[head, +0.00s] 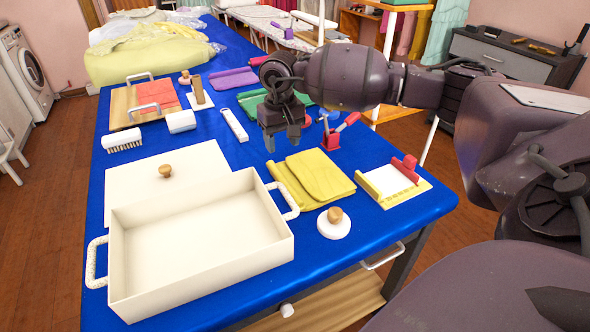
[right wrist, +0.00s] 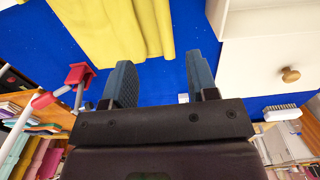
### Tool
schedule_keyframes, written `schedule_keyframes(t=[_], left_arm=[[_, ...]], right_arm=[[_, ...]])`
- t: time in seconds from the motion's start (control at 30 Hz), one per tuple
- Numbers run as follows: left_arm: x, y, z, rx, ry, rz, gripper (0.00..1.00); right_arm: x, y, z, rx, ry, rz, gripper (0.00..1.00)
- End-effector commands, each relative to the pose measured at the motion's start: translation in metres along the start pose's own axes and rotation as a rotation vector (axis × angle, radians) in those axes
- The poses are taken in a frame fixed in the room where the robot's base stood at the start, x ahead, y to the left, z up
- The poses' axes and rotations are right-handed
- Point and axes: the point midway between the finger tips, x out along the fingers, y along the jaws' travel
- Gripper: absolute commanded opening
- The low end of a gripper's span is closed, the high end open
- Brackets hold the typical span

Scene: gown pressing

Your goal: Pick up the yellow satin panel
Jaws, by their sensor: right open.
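The yellow satin panel (head: 318,177) lies folded flat on the blue table, just right of the white box. It also shows at the top of the right wrist view (right wrist: 115,28). My right gripper (head: 283,143) is open and empty, above the table and a little behind the panel in the head view. Its two fingers show in the right wrist view (right wrist: 162,85), with bare blue cloth and the panel's edge beyond them. They are apart from the panel. My left gripper is not in view.
A white open box (head: 200,235) with rope handles stands left of the panel. A white round lid with knob (head: 333,223), a white tray with a red block (head: 392,183) and a red clamp (head: 331,138) stand nearby. Purple and green cloths lie behind.

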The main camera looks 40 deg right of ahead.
Motion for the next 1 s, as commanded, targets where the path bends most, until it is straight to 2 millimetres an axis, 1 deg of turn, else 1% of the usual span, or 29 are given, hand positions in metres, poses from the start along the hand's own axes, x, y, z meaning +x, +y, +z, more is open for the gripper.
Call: schedule_keyframes(t=[0.03,0.1,0.2,0.3,0.43,0.57,0.67,0.9,1.0], left_arm=[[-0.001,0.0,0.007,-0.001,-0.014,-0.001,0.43],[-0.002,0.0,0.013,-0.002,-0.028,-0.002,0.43],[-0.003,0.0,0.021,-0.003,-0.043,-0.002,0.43],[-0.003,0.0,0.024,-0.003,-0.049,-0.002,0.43],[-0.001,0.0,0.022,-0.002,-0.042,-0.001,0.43],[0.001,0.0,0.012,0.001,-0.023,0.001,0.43],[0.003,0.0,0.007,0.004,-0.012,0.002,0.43],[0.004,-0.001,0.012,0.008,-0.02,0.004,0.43],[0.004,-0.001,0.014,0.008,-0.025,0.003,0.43]], right_arm=[[0.005,0.0,0.001,0.0,-0.004,0.001,0.53],[0.013,0.0,0.001,0.0,-0.006,0.001,0.53],[0.027,-0.001,0.001,0.0,-0.007,-0.001,0.53],[0.043,-0.001,0.001,0.001,-0.007,0.0,0.53],[0.055,-0.001,0.001,0.002,-0.005,-0.001,0.53],[0.06,-0.002,0.001,0.002,-0.003,-0.001,0.53],[0.069,-0.003,0.003,0.001,-0.006,-0.002,0.53],[0.102,-0.006,0.005,0.002,-0.006,-0.002,0.53],[0.108,-0.006,0.004,0.003,-0.004,-0.001,0.53]])
